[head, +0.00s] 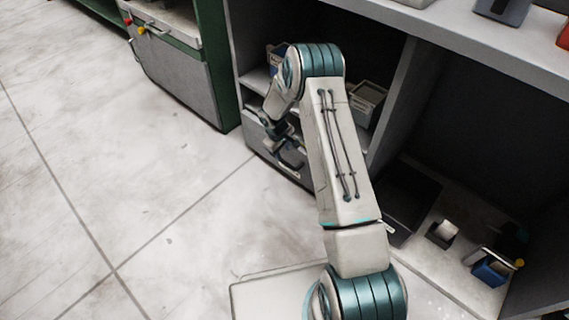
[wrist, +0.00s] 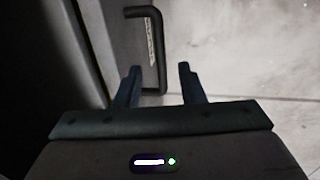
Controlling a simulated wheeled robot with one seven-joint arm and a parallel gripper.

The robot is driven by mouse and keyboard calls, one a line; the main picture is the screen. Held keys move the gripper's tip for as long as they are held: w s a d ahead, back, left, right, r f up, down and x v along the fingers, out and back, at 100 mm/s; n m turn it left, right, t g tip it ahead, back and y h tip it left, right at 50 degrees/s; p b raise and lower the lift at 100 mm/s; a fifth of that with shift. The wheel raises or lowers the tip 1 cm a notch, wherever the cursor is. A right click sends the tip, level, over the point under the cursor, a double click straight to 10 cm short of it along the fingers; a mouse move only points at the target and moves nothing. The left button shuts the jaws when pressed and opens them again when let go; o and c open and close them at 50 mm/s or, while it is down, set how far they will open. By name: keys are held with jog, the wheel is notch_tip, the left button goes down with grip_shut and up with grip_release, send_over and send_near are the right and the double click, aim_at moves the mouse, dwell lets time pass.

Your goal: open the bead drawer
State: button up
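The drawer (head: 262,147) is a grey front low in the dark shelf unit, partly hidden behind my arm. In the wrist view its grey front (wrist: 122,52) lies at the left and carries a black bar handle (wrist: 158,50) and a small pale label. My gripper (wrist: 160,73) is open, with one finger on each side of the handle's near end in the picture. I cannot tell whether either finger touches the handle. In the head view my gripper (head: 287,150) is at the drawer front. The drawer looks shut.
A green-framed cabinet (head: 185,75) with a grey front stands to the left. A small grey bin (head: 367,100) sits on the shelf above the drawer. A blue box (head: 490,270) and other items lie in the lower right bay. The pale floor (head: 120,180) is clear.

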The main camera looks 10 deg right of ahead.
aim_at(285, 162)
jog(key=f, duration=0.2)
jog(key=f+b, duration=0.1)
jog(key=f, duration=0.1)
jog(key=d+f+b, duration=0.1)
jog(key=f, duration=0.2)
jog(key=shift+w+f, duration=0.1)
jog(key=shift+w, duration=0.3)
grip_shut()
